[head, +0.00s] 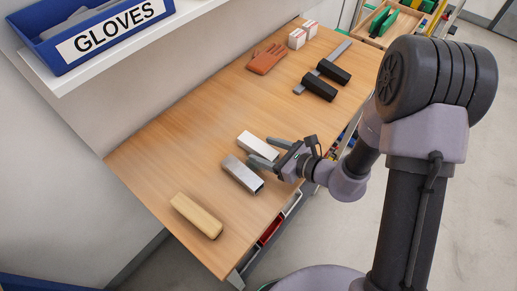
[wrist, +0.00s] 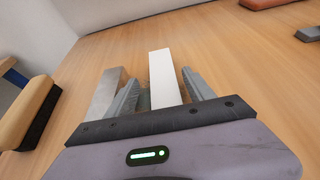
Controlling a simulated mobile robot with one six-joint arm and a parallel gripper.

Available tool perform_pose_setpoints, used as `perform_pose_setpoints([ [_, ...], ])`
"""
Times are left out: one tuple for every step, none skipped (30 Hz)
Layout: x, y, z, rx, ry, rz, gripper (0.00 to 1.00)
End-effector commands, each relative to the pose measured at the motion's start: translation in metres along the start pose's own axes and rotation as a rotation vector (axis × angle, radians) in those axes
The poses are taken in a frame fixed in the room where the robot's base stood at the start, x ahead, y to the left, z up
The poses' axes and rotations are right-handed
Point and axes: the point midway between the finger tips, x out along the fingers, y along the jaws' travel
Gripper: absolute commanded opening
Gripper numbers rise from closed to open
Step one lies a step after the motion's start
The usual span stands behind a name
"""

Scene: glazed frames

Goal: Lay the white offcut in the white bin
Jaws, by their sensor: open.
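The white offcut (head: 257,146) is a pale bar lying on the wooden bench. In the wrist view the white offcut (wrist: 163,72) lies between the two grey fingers of my gripper (wrist: 160,78), with a small gap to the right finger. In the head view my gripper (head: 262,152) is low over the bench at the near end of the offcut, open. A pale bin (head: 292,204), seemingly the white bin, shows partly below the bench's front edge; the bench hides much of it.
A grey metal offcut (head: 241,174) lies close beside my left finger. A wooden brush (head: 196,215) lies toward the near end. A red bin (head: 270,231) sits below the edge. Dark-handled tools (head: 319,87), an orange glove (head: 267,59) and small boxes (head: 297,39) are farther back.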

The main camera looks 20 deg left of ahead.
Motion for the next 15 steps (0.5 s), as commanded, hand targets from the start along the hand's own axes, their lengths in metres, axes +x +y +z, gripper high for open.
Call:
perform_pose_setpoints([
  [0.007, 0.000, 0.000, -0.002, -0.001, 0.002, 0.62],
  [0.012, -0.001, 0.001, -0.003, -0.001, 0.002, 0.62],
  [0.021, -0.001, 0.002, -0.004, -0.002, 0.003, 0.62],
  [0.028, -0.003, 0.003, -0.005, -0.002, 0.002, 0.62],
  [0.034, -0.003, 0.004, -0.005, -0.001, 0.004, 0.62],
  [0.041, -0.004, 0.005, -0.003, -0.001, 0.002, 0.62],
  [0.045, -0.003, 0.005, -0.003, -0.001, 0.003, 0.62],
  [0.049, -0.003, 0.005, -0.002, -0.001, 0.002, 0.62],
  [0.052, -0.004, 0.006, -0.001, 0.000, 0.001, 0.62],
  [0.053, -0.004, 0.006, -0.001, -0.001, 0.000, 0.62],
  [0.054, -0.004, 0.007, -0.001, 0.000, 0.000, 0.62],
  [0.054, -0.004, 0.007, -0.001, 0.000, 0.000, 0.62],
  [0.054, -0.004, 0.007, -0.001, 0.000, 0.000, 0.62],
  [0.053, -0.004, 0.007, -0.001, 0.000, 0.000, 0.62],
  [0.053, -0.004, 0.007, -0.001, 0.000, 0.000, 0.62],
])
